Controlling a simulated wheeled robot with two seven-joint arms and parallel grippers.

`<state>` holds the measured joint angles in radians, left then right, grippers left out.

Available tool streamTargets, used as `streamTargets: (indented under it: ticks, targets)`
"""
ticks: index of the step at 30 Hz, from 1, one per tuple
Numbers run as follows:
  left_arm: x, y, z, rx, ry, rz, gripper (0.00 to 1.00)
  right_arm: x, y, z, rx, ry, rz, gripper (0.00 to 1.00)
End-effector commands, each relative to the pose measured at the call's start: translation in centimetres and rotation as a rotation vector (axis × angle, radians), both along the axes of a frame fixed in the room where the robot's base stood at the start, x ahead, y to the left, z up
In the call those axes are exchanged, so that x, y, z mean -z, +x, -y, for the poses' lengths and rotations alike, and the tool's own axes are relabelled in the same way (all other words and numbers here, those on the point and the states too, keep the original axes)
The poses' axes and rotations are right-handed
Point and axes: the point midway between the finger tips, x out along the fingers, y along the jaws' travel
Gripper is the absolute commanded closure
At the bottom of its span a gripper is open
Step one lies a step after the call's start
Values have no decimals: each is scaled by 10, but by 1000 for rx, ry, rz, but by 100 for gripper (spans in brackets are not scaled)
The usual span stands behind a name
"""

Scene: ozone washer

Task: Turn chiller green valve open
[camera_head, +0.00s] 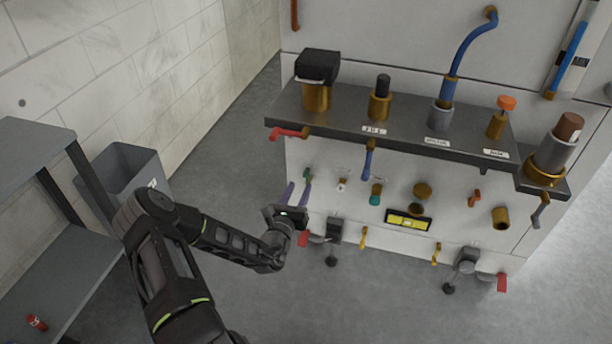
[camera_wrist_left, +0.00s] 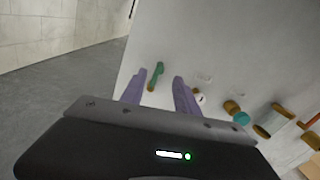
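The green valve (camera_head: 308,174) is a small green lever handle on the left part of the white machine front, below the dark shelf. It also shows in the left wrist view (camera_wrist_left: 157,74), standing tilted from the panel on a brass-coloured stem. My left gripper (camera_head: 298,189) is open, its two purple fingers apart and pointing at the panel. In the left wrist view the handle appears between the fingertips, nearer the left finger. I cannot tell whether either finger touches it. My right gripper is not in view.
A teal-handled valve (camera_head: 375,199) and a blue lever (camera_head: 368,163) are to the right on the panel. The dark shelf (camera_head: 410,140) juts out above. A red-tipped clamp fitting (camera_head: 332,235) is just below right of the gripper. A grey bin (camera_head: 115,170) stands left.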

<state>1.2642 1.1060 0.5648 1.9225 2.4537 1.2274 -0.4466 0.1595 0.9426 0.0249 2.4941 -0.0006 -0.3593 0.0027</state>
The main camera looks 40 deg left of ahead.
Motion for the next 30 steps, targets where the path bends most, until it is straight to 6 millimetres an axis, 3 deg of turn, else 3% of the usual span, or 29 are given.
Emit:
streamTargets:
  ticks: [7, 20, 30]
  targets:
    - [2, 13, -4, 0, 2, 2, 63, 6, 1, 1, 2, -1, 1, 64]
    - [2, 69, -23, 1, 1, 2, 63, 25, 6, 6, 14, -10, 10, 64]
    - [0, 74, -25, 1, 0, 0, 63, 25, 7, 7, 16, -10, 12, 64]
